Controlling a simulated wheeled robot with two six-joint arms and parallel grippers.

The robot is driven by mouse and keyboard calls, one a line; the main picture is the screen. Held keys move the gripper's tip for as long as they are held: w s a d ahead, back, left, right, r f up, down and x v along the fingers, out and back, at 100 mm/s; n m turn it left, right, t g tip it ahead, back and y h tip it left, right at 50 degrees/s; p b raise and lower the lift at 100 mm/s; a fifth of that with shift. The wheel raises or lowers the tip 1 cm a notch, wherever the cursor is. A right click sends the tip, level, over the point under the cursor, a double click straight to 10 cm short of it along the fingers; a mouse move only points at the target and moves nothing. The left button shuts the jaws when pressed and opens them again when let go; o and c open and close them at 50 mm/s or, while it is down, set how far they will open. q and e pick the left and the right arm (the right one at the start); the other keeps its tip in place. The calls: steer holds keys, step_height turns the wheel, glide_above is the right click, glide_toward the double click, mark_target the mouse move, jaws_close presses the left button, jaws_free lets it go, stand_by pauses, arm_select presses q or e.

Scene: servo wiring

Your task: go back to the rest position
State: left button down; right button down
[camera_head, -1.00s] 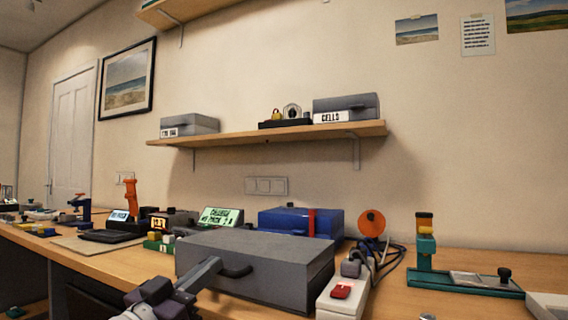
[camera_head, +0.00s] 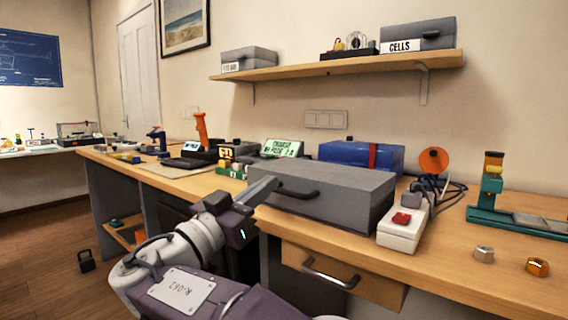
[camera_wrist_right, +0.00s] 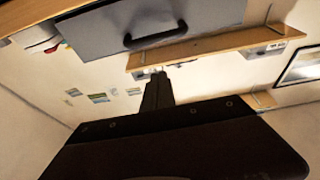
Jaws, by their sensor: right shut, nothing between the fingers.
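My right gripper (camera_head: 262,190) shows in the head view at the end of my purple and white arm, which comes up from the bottom. Its fingers are shut with nothing between them. They are in front of the left end of the grey case (camera_head: 345,195) and overlap it in the picture; I cannot tell if they touch. In the right wrist view the shut fingers (camera_wrist_right: 157,92) point toward the grey case (camera_wrist_right: 150,22) and its dark handle. My left gripper is in neither view.
The wooden bench (camera_head: 460,262) carries a white power strip (camera_head: 402,232), a blue case (camera_head: 345,153), a teal stand (camera_head: 490,190) and two nuts. A drawer (camera_head: 345,272) with a handle is below. Open floor (camera_head: 50,285) lies left, with a dark padlock-shaped object (camera_head: 86,260).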

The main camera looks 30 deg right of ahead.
steer(key=a+f, duration=0.1)
steer(key=s+a+f, duration=0.1)
steer(key=a, duration=0.1)
steer(key=a+f, duration=0.1)
steer(key=shift+s+a+f+p, duration=0.2)
steer(key=shift+s+f+p, duration=0.1)
steer(key=shift+f, duration=0.05)
steer(key=d+f+n+g+y+p, duration=0.2)
steer(key=d+f+n+y, duration=0.3)
steer(key=f, duration=0.6)
steer(key=d+f+n+g+y+p, duration=0.1)
steer(key=d+f+n+y, duration=0.2)
steer(key=f+n, duration=0.5)
steer(key=s+a+f+g+y+p, duration=0.1)
steer(key=s+a+f+y, duration=0.25)
steer(key=f, duration=0.35)
steer(key=s+a+f+g+y+p, duration=0.2)
steer(key=s+f+y, duration=0.3)
steer(key=f, duration=0.1)
steer(key=s+a+f+g+y+p, duration=0.1)
steer(key=s+a+f+y, duration=0.25)
steer(key=f, duration=0.35)
step_height(320, 180, up, 37)
steer(key=p, duration=3.7)
steer(key=shift+r+n+p, duration=0.15)
steer(key=shift+n+p, duration=0.15)
